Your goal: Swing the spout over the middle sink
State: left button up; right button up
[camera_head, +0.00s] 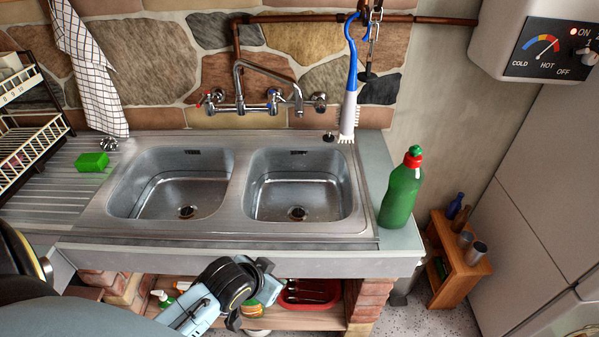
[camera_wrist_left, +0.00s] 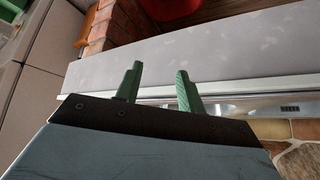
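The steel spout (camera_head: 268,73) rises from the wall tap (camera_head: 240,107), bends to the right and ends in a downturned tip toward the right basin (camera_head: 298,185). The left basin (camera_head: 172,185) is beside it; I see only these two basins, both empty. My left gripper (camera_head: 272,285) is low in front of the counter, below its front edge and well apart from the spout. In the left wrist view its two green fingers (camera_wrist_left: 158,78) are apart with nothing between them, near the counter front (camera_wrist_left: 210,62). My right gripper is not in view.
A blue-and-white brush (camera_head: 349,105) hangs right of the tap. A green bottle (camera_head: 401,190) stands at the counter's right end. A green sponge (camera_head: 92,162) lies on the left drainer by a dish rack (camera_head: 35,145). Below are a shelf with a red tub (camera_head: 312,292) and brick supports.

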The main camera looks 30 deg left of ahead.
pick_arm(q)
jog(key=w+a+r+t, duration=0.5)
jog(key=w+a+r, duration=0.2)
jog(key=w+r, duration=0.4)
jog(key=n+t, duration=0.1)
jog(key=t, duration=0.5)
send_near(297, 105)
jog(key=shift+h, duration=0.3)
jog(key=w+p, duration=0.1)
jog(key=w, duration=1)
jog(key=shift+w+r, duration=0.1)
jog(key=shift+c, duration=0.2)
grip_shut()
